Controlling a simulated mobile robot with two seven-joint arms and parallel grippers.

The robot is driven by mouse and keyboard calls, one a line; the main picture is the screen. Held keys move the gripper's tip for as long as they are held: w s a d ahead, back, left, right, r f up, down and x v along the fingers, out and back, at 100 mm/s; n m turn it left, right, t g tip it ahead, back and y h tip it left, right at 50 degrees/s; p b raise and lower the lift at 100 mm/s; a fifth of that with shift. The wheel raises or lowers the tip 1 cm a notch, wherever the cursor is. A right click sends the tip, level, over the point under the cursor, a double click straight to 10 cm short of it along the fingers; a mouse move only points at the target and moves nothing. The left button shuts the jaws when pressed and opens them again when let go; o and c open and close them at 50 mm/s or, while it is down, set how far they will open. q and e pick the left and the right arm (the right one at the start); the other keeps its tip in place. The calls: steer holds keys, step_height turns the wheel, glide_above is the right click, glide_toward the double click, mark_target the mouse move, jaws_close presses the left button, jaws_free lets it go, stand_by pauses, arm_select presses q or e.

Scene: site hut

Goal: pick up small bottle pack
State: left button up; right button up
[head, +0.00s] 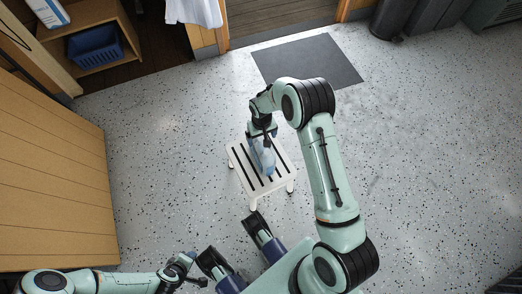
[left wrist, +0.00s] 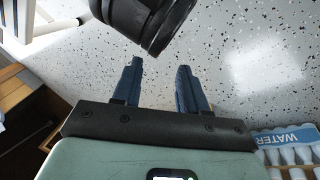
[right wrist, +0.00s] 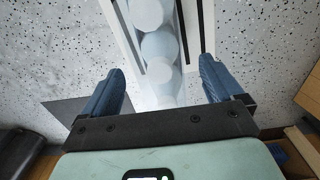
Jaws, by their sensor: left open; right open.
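The small bottle pack (head: 261,155), pale blue and translucent, stands on a white slatted stool (head: 235,165) in the head view. My right gripper (head: 268,142) is over it, partly hiding it. In the right wrist view the pack (right wrist: 160,45) shows round bottle shapes and lies beyond and between the blue fingers of my right gripper (right wrist: 160,70). These fingers are open, and I cannot tell whether they touch it. My left gripper (left wrist: 157,72) is open and empty, low at the left in the head view (head: 197,281).
A pack marked WATER (left wrist: 290,140) shows at the lower right of the left wrist view. A shelf with a blue basket (head: 95,47) stands at the back left, a wooden cabinet (head: 50,170) at left. A dark mat (head: 305,60) lies behind the stool. The right-hand floor is clear.

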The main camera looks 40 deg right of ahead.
steer(key=f+b, duration=0.1)
steer(key=f, duration=0.4)
steer(key=shift+w+d+f+b, duration=0.15)
steer(key=shift+w+f+b, duration=0.05)
steer(key=shift+b, duration=0.15)
steer(key=shift+r, duration=0.1)
jaws_close()
arm_select(q)
steer(key=shift+w+a+f+t, duration=0.15)
steer(key=shift+w+a+f, duration=0.25)
steer(key=shift+w, duration=0.25)
steer(key=shift+w+a+f+t, duration=0.15)
steer(key=shift+w+a+f, duration=0.2)
steer(key=shift+w, duration=0.25)
arm_select(e)
steer(key=shift+w+r, duration=0.1)
